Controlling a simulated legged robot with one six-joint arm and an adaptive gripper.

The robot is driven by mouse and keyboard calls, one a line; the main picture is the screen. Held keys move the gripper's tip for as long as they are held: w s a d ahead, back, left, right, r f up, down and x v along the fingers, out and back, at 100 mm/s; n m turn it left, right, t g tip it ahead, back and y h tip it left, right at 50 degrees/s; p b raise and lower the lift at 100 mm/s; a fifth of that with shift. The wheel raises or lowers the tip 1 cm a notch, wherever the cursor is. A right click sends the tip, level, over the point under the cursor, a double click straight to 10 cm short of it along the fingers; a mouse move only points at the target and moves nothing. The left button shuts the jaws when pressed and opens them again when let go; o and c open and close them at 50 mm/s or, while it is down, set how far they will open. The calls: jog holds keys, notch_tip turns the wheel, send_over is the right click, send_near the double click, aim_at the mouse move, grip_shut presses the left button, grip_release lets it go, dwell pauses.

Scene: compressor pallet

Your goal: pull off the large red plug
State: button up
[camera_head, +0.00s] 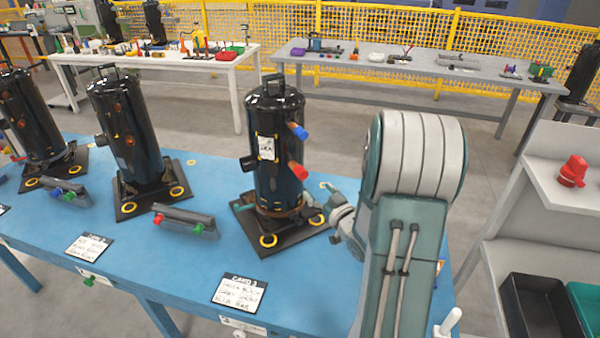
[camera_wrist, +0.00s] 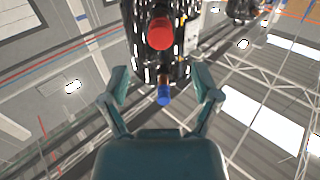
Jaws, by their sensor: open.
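The red plug (camera_head: 298,170) sticks out of the right side of the nearest black compressor (camera_head: 265,180), below a blue plug (camera_head: 298,131). My gripper (camera_head: 327,205) is low at the right of this compressor, apart from the red plug. In the wrist view the red plug (camera_wrist: 160,33) shows end-on at the top, beyond the fingertips. The blue plug (camera_wrist: 164,95) shows below it, between the fingers in the picture. My gripper (camera_wrist: 161,85) is open and empty, with both fingers spread.
The compressor stands on a black base plate on a blue table (camera_head: 150,235). Two more black compressors, label cards and small grey parts with coloured plugs are to the left. A shelf at the right holds a red object (camera_head: 572,172) and bins (camera_head: 540,305).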

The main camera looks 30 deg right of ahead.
aim_at(304, 176)
jog(key=shift+w+d, duration=0.2)
jog(key=shift+w, duration=3.95)
grip_shut()
jog(key=shift+s, duration=0.15)
jog(key=shift+s+a, duration=0.2)
jog(key=shift+s, duration=2.65)
